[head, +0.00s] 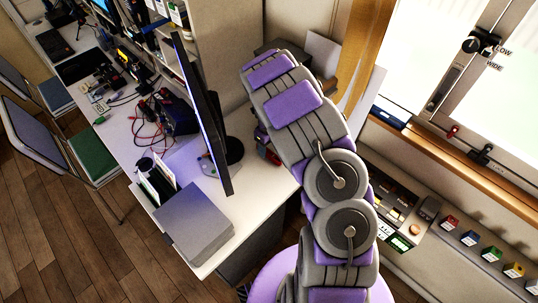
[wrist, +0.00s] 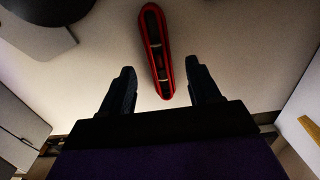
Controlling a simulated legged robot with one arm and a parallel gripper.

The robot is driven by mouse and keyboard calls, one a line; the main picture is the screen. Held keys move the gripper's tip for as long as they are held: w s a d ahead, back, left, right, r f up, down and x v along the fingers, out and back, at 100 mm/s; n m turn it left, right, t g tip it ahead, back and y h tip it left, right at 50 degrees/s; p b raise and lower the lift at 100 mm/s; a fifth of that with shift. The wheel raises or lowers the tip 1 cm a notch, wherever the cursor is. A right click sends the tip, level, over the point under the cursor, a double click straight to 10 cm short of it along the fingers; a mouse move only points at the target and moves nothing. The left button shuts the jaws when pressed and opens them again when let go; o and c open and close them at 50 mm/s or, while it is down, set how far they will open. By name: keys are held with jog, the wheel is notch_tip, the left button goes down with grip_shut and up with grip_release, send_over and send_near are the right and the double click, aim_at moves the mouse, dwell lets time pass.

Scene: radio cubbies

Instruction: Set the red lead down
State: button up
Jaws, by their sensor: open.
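A long, narrow red loop with a dark middle (wrist: 148,35), which looks like the red lead, lies on a pale surface in the wrist view. My gripper (wrist: 157,72) is open, with one dark finger on each side of the loop's near end. Clear gaps show between the loop and both fingers. The loop's far end reaches beyond the fingertips. In the head view a small red item (head: 268,154) shows on the desk beside my arm; I cannot tell whether it is the same thing.
A monitor (head: 205,115) stands on the white desk (head: 207,187) left of my arm. A grey box (head: 194,222) sits at the desk's near corner. Tangled red and dark cables (head: 148,128) lie farther left. A window ledge (head: 450,165) is at right.

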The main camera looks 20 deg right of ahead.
aim_at(269, 151)
notch_tip(269, 151, down, 4)
jog(key=shift+a+r+b, duration=0.1)
jog(key=shift+r+b, duration=0.15)
jog(key=shift+b, duration=0.2)
jog(key=shift+c, duration=0.4)
grip_shut()
jog(key=shift+r, duration=0.1)
jog(key=shift+r+p, duration=0.3)
jog(key=shift+r, duration=0.25)
notch_tip(269, 151, up, 3)
jog(key=shift+f+p, duration=0.15)
jog(key=shift+p, duration=0.4)
jog(key=s+a+p, duration=0.1)
jog(key=s, duration=0.4)
jog(key=s+a+p, duration=0.1)
jog(key=s, duration=0.4)
jog(key=s+a+r+p, duration=0.1)
jog(key=s+a, duration=0.1)
jog(key=s, duration=0.3)
jog(key=shift+s, duration=0.2)
